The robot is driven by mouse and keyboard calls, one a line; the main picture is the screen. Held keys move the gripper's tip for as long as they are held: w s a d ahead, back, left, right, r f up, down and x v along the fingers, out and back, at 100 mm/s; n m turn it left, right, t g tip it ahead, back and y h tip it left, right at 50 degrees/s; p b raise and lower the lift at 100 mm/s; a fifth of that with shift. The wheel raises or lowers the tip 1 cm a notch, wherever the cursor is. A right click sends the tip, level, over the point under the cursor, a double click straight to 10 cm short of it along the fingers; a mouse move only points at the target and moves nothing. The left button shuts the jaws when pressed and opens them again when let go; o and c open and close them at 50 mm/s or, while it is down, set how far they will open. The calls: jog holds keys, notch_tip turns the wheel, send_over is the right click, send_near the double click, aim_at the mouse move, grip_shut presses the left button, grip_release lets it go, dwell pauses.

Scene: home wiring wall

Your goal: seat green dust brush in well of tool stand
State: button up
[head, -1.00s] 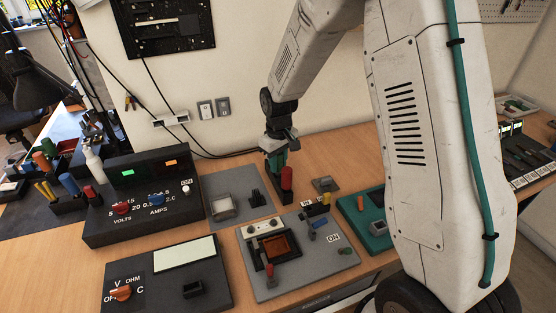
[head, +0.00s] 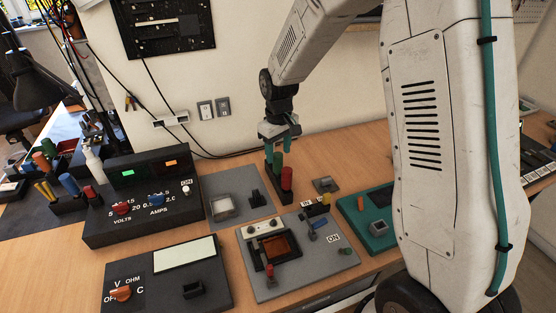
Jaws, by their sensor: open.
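The green dust brush (head: 277,161) stands upright at the back of the workbench, beside a thicker red handle (head: 287,178). Its lower end goes down to the dark tool stand (head: 275,189); the red handle hides part of the stand, so I cannot tell how deep the brush sits in its well. My gripper (head: 284,146) is open, just above the brush's top, pointing down. Its fingers look apart from the brush, though the picture is small there.
A grey board (head: 335,262) with switches lies in front of the stand. A black power supply (head: 140,200) and a meter (head: 165,275) stand to the left. A teal box (head: 365,222) is to the right. The wall rises close behind.

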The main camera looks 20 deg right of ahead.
jog(key=shift+r, duration=1.3)
jog(key=shift+s, duration=0.1)
jog(key=s+d+r+m, duration=0.1)
jog(key=s+r, duration=0.4)
jog(key=s, duration=0.6)
jog(key=s+d+r+m+t, duration=0.1)
jog(key=s+r+m, duration=0.1)
jog(key=s+r, duration=0.4)
jog(key=s+d+r+m, duration=0.1)
jog(key=s+r, duration=0.5)
jog(key=s, duration=1)
jog(key=shift+s+m, duration=0.3)
